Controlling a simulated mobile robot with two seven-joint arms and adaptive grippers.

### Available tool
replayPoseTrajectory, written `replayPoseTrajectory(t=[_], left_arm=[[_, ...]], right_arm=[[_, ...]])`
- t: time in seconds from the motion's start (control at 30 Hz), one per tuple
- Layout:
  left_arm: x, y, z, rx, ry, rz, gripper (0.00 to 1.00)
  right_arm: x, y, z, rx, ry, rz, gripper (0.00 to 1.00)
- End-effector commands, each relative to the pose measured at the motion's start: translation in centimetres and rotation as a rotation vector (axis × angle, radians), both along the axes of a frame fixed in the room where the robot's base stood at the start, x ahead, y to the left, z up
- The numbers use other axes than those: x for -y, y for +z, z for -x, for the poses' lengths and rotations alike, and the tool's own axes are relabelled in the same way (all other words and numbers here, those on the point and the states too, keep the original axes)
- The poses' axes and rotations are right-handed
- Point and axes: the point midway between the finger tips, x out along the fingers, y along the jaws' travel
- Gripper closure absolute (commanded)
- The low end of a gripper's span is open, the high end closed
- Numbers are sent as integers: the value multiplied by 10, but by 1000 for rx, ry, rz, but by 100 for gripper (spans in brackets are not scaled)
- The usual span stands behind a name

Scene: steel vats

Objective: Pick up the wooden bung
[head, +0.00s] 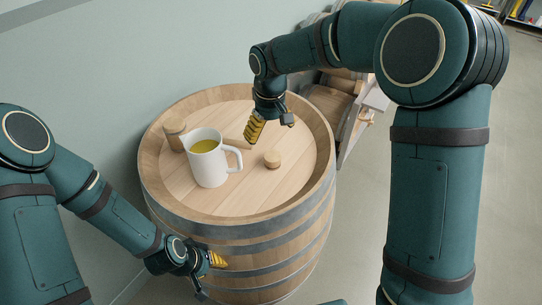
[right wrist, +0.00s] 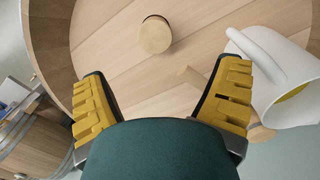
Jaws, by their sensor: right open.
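The wooden bung (head: 272,158) is a short, round, light-brown plug on the barrel's top, to the right of the white jug. In the right wrist view the bung (right wrist: 155,36) shows beyond the fingertips, near the top middle, with nothing touching it. My right gripper (head: 256,132) hangs above the barrel top, behind and a little left of the bung. Its two yellow-padded fingers (right wrist: 160,95) are spread with nothing held between them. My left gripper (head: 216,261) is low in front of the barrel's side, away from the bung; its finger gap is not clear.
The barrel (head: 240,203) has a raised rim around its top. A white jug (head: 208,168) with yellow liquid stands left of the bung, its handle toward it. A thin wooden piece (right wrist: 190,76) lies between jug and bung.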

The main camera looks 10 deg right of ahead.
Motion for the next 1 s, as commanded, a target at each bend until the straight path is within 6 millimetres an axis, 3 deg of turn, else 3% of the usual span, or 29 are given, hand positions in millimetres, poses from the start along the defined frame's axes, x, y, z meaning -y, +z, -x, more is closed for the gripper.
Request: replayPoseTrajectory(t=[0.1,0.3,0.57,0.9,1.0], left_arm=[[0,-6,2,-4,-3,0,53],[1,-11,3,-8,-5,2,53],[1,-13,4,-10,-7,2,53],[1,-23,6,-14,-11,3,53],[1,-24,6,-13,-10,3,53]], right_arm=[[1,-27,1,-4,0,1,11],[1,-58,0,-3,1,1,11],[2,-72,0,-1,0,0,11],[7,-116,-4,-4,0,2,11],[7,-121,-4,-1,0,0,11]])
